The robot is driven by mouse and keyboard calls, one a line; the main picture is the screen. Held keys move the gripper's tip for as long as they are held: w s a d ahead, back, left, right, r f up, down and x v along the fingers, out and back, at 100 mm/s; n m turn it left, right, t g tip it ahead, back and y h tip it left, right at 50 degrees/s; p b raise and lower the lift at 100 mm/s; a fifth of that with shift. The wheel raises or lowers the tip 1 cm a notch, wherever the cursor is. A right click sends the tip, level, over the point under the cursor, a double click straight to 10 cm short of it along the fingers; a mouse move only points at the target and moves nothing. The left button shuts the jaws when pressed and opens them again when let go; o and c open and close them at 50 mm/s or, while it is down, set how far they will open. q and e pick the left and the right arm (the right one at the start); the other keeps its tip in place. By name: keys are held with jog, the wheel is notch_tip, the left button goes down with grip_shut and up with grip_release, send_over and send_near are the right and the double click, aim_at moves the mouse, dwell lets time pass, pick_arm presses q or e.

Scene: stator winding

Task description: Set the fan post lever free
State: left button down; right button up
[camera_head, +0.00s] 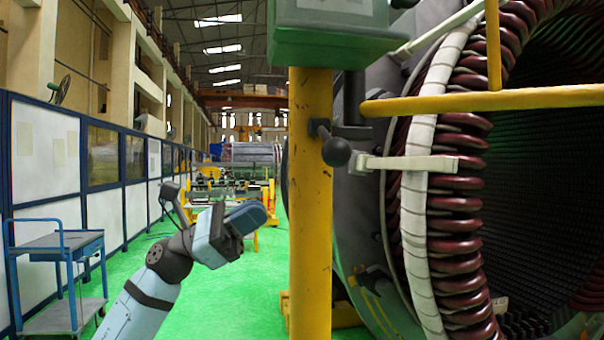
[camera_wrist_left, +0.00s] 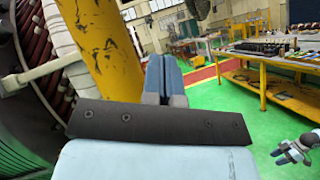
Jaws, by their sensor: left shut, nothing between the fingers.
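The fan post lever (camera_head: 336,150) is a dark arm with a round ball knob, clamped on the yellow post (camera_head: 310,215) in the head view. The knob sticks out toward me on the post's right side. My left gripper (camera_head: 255,214) is to the left of the post, lower than the lever and apart from it. Its blue fingers (camera_wrist_left: 164,76) are closed together and empty in the left wrist view, beside the yellow post. The lever does not show clearly there. What looks like my right gripper (camera_wrist_left: 296,149) shows small at the lower right; its jaws are unclear.
The big stator (camera_head: 450,190) with dark red coils stands right of the post. A yellow rail (camera_head: 480,102) crosses in front of it. A green-grey box (camera_head: 335,40) tops the post. A blue cart (camera_head: 60,275) is far left. Green floor between is clear.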

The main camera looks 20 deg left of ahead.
pick_arm(q)
jog(key=p+x, duration=0.3)
jog(key=x, duration=0.6)
jog(key=shift+d+r, duration=0.15)
jog(key=shift+r, duration=0.1)
jog(key=d+r+p, duration=0.1)
jog(key=d+r, duration=0.1)
jog(key=r, duration=0.1)
jog(key=shift+s+r+p, duration=0.15)
jog(key=shift+s+p, duration=0.25)
pick_arm(e)
jog(key=r, duration=0.3)
jog(key=shift+s+d+r+n, duration=0.25)
jog(key=shift+n, duration=0.05)
pick_arm(q)
jog(key=shift+w, duration=0.1)
pick_arm(e)
jog(key=shift+s, duration=0.1)
